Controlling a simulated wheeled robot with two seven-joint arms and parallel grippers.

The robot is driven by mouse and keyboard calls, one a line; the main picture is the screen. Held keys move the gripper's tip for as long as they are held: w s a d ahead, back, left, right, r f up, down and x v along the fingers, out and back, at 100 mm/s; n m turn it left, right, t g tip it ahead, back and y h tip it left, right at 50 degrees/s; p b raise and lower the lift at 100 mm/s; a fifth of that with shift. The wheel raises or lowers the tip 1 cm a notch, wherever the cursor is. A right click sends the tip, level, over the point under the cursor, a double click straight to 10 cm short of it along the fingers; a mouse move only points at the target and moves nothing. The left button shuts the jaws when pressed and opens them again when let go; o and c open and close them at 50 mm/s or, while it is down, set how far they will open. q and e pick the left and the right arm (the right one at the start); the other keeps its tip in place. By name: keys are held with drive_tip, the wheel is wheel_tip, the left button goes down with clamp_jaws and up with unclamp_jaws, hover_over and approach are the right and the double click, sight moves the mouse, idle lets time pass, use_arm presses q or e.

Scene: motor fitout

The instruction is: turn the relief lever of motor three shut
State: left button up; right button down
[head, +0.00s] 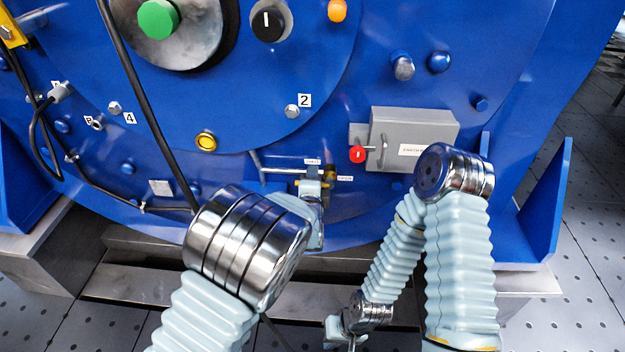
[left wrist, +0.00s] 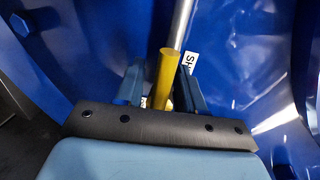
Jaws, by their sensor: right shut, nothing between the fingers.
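The relief lever (head: 328,184) is a small yellow handle at a grey pipe low on the blue motor housing. In the head view it is partly hidden by my left gripper (head: 314,180). In the left wrist view the yellow lever (left wrist: 165,78) stands between the two blue fingers of my left gripper (left wrist: 160,88). The fingers look open around it, with a narrow gap at the left finger. A white label (left wrist: 188,62) beginning "SH" is just right of the lever, partly hidden. My right gripper (head: 346,335) is low in the head view, shut and empty, away from the lever.
A grey box (head: 412,132) with a handle and a red knob (head: 357,154) sits right of the lever. A black cable (head: 140,95) hangs down the left. Blue brackets (head: 545,205) stick out at lower right. Open tiled floor lies at far right.

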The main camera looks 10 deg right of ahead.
use_arm(q)
drive_tip(key=v, duration=1.4)
